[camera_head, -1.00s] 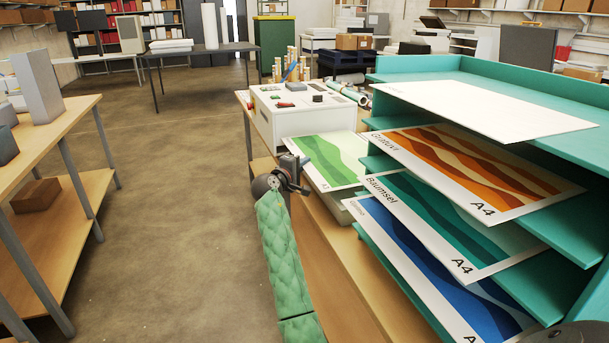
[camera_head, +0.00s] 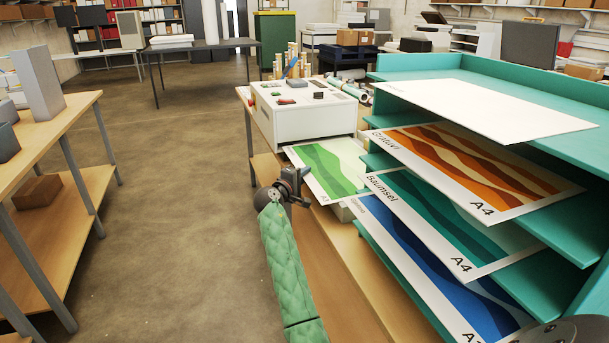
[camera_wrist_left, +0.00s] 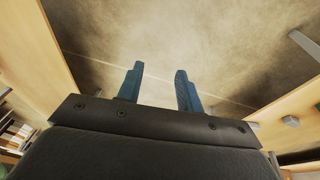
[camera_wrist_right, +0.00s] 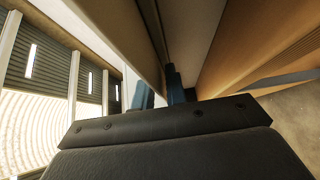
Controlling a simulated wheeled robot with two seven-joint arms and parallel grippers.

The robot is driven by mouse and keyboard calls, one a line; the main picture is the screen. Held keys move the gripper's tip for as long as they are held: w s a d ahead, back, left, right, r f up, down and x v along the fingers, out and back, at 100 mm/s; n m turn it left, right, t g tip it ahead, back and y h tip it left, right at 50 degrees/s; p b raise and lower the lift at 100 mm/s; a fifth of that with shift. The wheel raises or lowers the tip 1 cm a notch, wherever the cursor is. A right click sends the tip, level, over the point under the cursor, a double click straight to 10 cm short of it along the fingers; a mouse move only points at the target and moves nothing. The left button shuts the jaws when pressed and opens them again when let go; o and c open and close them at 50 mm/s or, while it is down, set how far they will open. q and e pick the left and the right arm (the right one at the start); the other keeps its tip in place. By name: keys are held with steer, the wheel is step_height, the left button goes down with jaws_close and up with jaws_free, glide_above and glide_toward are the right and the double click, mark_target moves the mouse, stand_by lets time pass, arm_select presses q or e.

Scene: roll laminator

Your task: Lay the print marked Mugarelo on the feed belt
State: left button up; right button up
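A green wavy print (camera_head: 330,165) lies nearly flat at the laminator's near side, one edge by my right gripper (camera_head: 302,187); its name is not readable. In the right wrist view a sheet-like slab (camera_wrist_right: 130,35) runs between the close-set fingers (camera_wrist_right: 160,90), so this gripper appears shut on the print's edge. The white laminator (camera_head: 305,115) stands behind; its feed belt cannot be made out, partly hidden by the print. My left gripper (camera_wrist_left: 158,90) is open and empty above the floor, outside the head view.
A teal rack (camera_head: 585,255) at right holds a white sheet (camera_head: 485,110), an orange print (camera_head: 470,165), a teal print marked Baumsel (camera_head: 440,215) and a blue print (camera_head: 430,260) with small unclear lettering. A wooden table (camera_head: 75,120) stands left. The floor between is clear.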

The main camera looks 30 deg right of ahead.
steer(key=shift+o, duration=0.6)
steer(key=shift+a+r, duration=0.1)
steer(key=shift+r, duration=0.05)
